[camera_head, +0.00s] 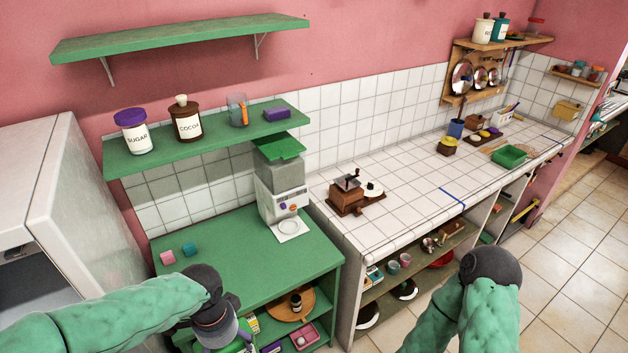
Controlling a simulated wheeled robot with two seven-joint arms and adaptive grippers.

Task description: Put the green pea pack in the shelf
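I cannot single out the green pea pack with certainty. A bright green patch (240,344) shows at the bottom edge beside my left wrist, too cut off to identify. My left gripper (217,328) points down in front of the green counter's front edge; its fingers are hidden or out of frame, so its state does not show. My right arm shows at the lower right, bent at a dark joint; its gripper is out of view. A green wall shelf (160,160) carries a sugar jar (133,131), a cocoa jar (186,120), a cup (237,109) and a purple pack (277,113).
An upper green shelf (180,40) is bare. The tiled counter (400,190) has a coffee grinder (350,192). A white fridge (75,185) stands left.

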